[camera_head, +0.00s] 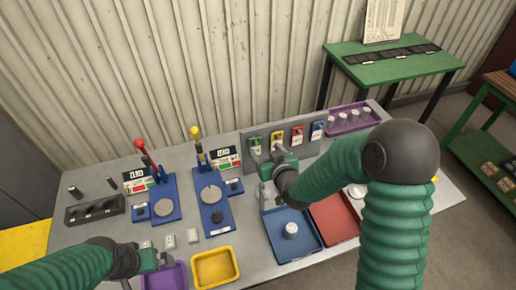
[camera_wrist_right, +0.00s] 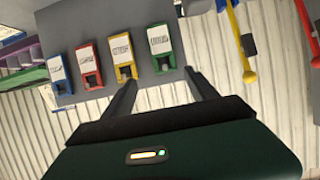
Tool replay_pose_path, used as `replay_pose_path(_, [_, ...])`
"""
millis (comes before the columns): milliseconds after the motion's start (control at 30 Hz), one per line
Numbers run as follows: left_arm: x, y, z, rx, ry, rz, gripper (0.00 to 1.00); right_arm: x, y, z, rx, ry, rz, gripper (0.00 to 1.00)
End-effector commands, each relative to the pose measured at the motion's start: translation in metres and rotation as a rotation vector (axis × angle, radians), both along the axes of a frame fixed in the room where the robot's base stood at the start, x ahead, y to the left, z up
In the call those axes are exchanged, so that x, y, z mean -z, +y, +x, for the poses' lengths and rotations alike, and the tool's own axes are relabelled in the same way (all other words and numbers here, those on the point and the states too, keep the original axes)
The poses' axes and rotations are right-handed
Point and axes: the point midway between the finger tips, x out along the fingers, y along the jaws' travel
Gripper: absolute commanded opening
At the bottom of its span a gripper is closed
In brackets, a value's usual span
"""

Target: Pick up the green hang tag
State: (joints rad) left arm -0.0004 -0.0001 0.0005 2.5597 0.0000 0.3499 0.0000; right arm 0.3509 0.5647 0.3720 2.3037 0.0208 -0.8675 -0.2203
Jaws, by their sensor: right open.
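The green hang tag (camera_head: 254,143) hangs at the left end of a row of coloured tags on the grey upright panel; it also shows in the right wrist view (camera_wrist_right: 159,44), with a white label. My right gripper (camera_head: 266,160) is just in front of the panel, near the green and yellow tags. In the right wrist view its two fingers (camera_wrist_right: 160,78) are apart with nothing between them, and the green tag lies beyond the gap, clear of them. My left gripper (camera_head: 161,260) is low at the left, above the purple bin; its jaw opening is not clear.
Yellow (camera_head: 277,139), red (camera_head: 297,134) and blue (camera_head: 317,131) tags hang beside the green one. Two blue lever stands (camera_head: 165,205) are to the left. Blue (camera_head: 284,244), red (camera_head: 334,228) and yellow (camera_head: 229,281) trays lie in front.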

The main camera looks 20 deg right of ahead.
Motion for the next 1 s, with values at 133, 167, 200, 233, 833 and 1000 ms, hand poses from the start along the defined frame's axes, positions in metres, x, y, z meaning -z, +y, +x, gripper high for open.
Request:
replay_pose_path(133, [-0.004, 0.0, 0.0, -0.001, 0.0, 0.0, 1.0, 0.006, 0.002, 0.017, -0.002, -0.001, 0.0, 0.67])
replay_pose_path(167, [-0.005, 0.0, 0.0, -0.001, 0.0, 0.0, 1.0, 0.007, 0.001, 0.019, -0.002, -0.001, 0.001, 0.67])
replay_pose_path(200, [-0.007, 0.0, 0.0, -0.001, 0.001, 0.0, 1.0, 0.008, 0.001, 0.024, -0.001, -0.001, 0.002, 0.67])
replay_pose_path(233, [-0.01, 0.0, 0.0, -0.001, 0.001, 0.0, 1.0, 0.009, 0.0, 0.028, 0.0, -0.001, 0.003, 0.67])
replay_pose_path(833, [-0.02, 0.0, 0.0, -0.001, 0.001, 0.0, 1.0, 0.026, 0.003, 0.066, -0.001, -0.002, 0.0, 0.5])
replay_pose_path(1000, [-0.02, 0.0, 0.0, -0.001, 0.001, 0.0, 1.0, 0.025, 0.002, 0.066, -0.001, -0.002, 0.0, 0.28])
